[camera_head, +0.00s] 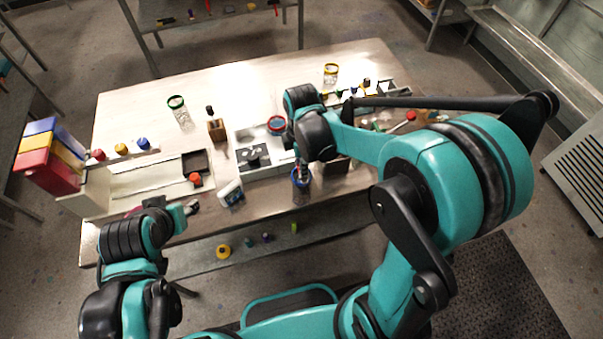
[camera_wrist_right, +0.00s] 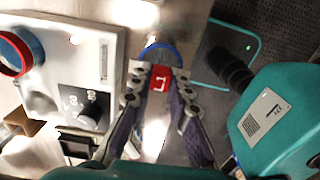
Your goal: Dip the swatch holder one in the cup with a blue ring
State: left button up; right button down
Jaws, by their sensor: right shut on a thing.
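The cup with a blue ring (camera_head: 301,178) stands near the front edge of the table, below my right gripper (camera_head: 301,160). In the right wrist view my right gripper (camera_wrist_right: 160,80) is shut on a red swatch holder (camera_wrist_right: 160,74) whose tag appears to read L1. The blue ring (camera_wrist_right: 161,50) shows just behind the tag, so the holder is over or at the cup's mouth. Whether its lower end is inside the cup is hidden. My left gripper (camera_head: 190,208) is at the front left of the table; its fingers are too small to read.
A white jar (camera_head: 231,192) leans nearby. Cups with a green ring (camera_head: 177,102) and a yellow ring (camera_head: 331,68) stand farther back. The table's back left is clear.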

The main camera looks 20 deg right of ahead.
jog(key=shift+f, duration=0.4)
jog(key=shift+r, duration=0.2)
jog(key=shift+r, duration=0.25)
jog(key=shift+f, duration=0.1)
jog(key=shift+f+b, duration=0.35)
jog(key=shift+r, duration=0.15)
jog(key=shift+r+p, duration=0.3)
jog(key=shift+p, duration=0.05)
jog(key=shift+f, duration=0.2)
